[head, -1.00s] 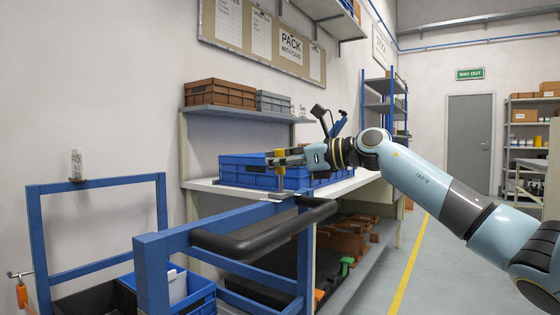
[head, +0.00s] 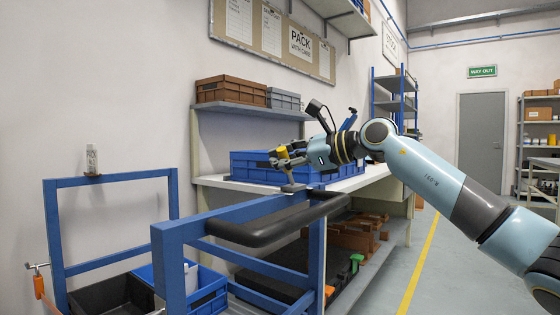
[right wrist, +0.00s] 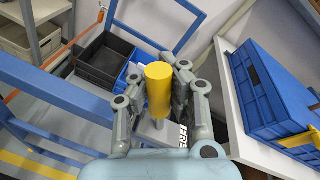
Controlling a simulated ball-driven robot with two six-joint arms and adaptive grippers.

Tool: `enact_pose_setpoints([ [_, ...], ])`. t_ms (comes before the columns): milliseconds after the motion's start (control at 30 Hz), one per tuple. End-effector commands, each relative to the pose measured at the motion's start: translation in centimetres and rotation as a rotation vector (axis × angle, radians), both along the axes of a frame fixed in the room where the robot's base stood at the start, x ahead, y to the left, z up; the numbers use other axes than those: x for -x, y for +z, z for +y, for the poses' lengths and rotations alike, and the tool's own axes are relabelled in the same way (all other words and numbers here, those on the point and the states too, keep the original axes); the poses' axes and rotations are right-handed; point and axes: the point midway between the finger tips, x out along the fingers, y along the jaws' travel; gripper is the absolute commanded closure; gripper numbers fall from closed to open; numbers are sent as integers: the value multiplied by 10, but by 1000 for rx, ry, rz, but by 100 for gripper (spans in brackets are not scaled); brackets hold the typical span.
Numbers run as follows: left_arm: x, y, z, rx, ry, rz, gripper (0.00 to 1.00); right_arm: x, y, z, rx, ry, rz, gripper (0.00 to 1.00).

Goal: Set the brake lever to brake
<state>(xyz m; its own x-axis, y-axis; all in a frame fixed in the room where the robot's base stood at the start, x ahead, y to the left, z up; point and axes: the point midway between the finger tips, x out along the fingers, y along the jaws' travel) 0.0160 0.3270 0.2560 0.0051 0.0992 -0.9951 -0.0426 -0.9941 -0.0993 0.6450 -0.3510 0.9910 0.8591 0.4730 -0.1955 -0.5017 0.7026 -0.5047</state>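The brake lever has a yellow grip (head: 283,153) on a metal stem. It stands on a small plate (head: 293,188) on top of the blue cart frame. The lever is tilted in the head view, its top leaning left of its foot. My right gripper (head: 288,156) is at the yellow grip with a finger on each side, shut on it. In the right wrist view the yellow grip (right wrist: 159,90) fills the space between the fingers. A plate with partly hidden letters, "FRE", (right wrist: 182,135) shows beside the lever's foot. My left gripper is not in view.
The blue cart frame (head: 225,215) has a black padded handle (head: 280,222). A blue crate (head: 250,168) stands on the white workbench behind my gripper. Black and blue bins (head: 110,294) sit lower left. The floor at right is clear.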

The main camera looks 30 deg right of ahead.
Motion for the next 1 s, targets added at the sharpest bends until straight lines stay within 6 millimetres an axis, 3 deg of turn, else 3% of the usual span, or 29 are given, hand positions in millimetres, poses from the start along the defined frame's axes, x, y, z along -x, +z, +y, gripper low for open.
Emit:
enact_pose_setpoints([
  [200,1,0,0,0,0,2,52,0,1,0,-1,0,-1,100],
  [533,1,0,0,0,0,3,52,0,0,0,-2,0,1,57],
  [833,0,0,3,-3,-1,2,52,1,0,-1,0,-1,1,56],
  [1000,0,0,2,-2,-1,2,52,14,2,-9,5,-3,3,56],
])
